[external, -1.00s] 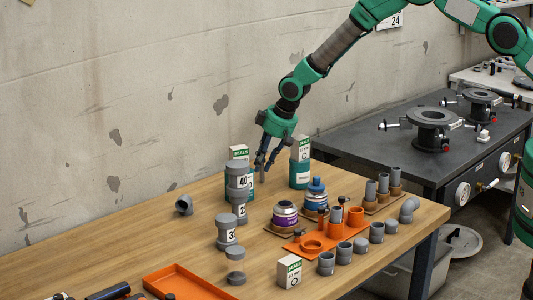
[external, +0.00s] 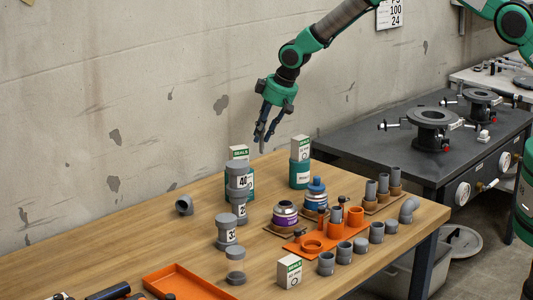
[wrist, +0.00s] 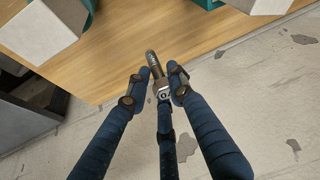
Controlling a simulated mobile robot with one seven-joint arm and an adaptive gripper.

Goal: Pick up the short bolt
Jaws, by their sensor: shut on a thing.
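My gripper (external: 263,136) is shut on the short bolt (external: 262,148) and holds it in the air above the back of the wooden table. In the wrist view the grey metal bolt (wrist: 153,64) sits between the fingertips of my gripper (wrist: 160,80). Its head is at the fingers and its threaded shank points away from them, a little tilted. In the external view the bolt is small and partly hidden by the fingers.
Below, a grey fitting stack marked 40 (external: 238,178) and a teal can (external: 300,174) topped by a SEALS box (external: 300,148) stand close together. An orange plate (external: 330,241) with fittings lies at front right. The wall (external: 130,100) rises behind. The table's left middle is mostly clear.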

